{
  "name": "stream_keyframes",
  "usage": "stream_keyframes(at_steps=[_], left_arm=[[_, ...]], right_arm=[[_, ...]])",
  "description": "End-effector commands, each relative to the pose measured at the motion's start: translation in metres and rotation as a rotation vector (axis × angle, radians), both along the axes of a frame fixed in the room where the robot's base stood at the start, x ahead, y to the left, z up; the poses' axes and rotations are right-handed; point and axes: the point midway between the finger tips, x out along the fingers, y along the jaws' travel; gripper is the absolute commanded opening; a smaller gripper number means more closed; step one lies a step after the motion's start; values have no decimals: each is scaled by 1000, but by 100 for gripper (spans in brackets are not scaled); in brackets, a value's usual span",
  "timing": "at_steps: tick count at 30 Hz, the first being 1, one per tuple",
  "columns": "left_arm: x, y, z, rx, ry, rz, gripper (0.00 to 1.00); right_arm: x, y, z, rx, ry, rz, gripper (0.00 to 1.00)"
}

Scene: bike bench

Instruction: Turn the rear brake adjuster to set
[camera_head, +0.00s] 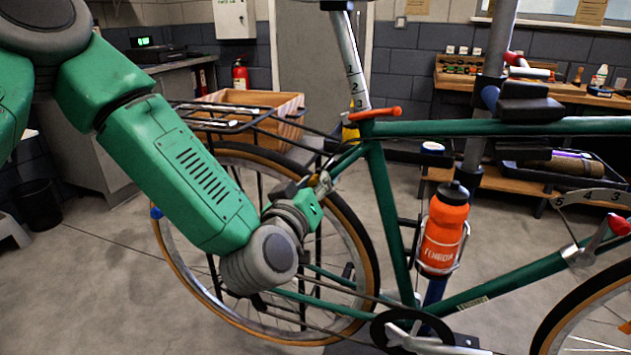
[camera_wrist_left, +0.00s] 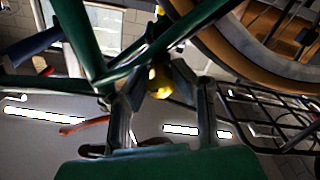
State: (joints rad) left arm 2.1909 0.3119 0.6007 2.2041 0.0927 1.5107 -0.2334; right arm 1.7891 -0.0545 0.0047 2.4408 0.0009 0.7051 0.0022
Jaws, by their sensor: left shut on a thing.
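The rear brake adjuster shows in the left wrist view as a round gold knob (camera_wrist_left: 160,82) between my fingertips, by the green frame tubes and the rear tire. My left gripper (camera_head: 322,183) reaches the top of the rear wheel, just behind the seat tube; it also shows in the left wrist view (camera_wrist_left: 162,88), its two fingers shut on the knob from both sides. In the head view my gripper mostly hides the adjuster. The green bike (camera_head: 387,210) stands upright. My right gripper is in neither view.
An orange lever (camera_head: 375,113) sits at the seat clamp, close above my gripper. A black rear rack (camera_head: 225,115) lies behind it. The rear wheel (camera_head: 375,280) is below. An orange bottle (camera_head: 443,235) is on the frame. A workbench (camera_head: 560,88) stands at the back right.

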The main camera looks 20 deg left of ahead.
Motion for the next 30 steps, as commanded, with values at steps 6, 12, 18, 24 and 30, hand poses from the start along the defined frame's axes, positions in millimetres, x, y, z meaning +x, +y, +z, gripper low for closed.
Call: stream_keyframes(at_steps=[6, 12, 18, 24, 30], left_arm=[[0, 1, -1, -35, 4, 2, 0], [0, 1, -1, -34, 4, 2, 41], [0, 0, -1, -33, 3, 1, 41], [-6, 0, -1, -32, 3, 0, 41], [-38, 1, -2, -32, 6, -2, 41]], right_arm=[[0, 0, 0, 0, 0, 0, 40], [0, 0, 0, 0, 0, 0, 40], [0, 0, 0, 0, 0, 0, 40], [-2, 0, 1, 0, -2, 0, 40], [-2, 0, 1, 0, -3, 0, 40]])
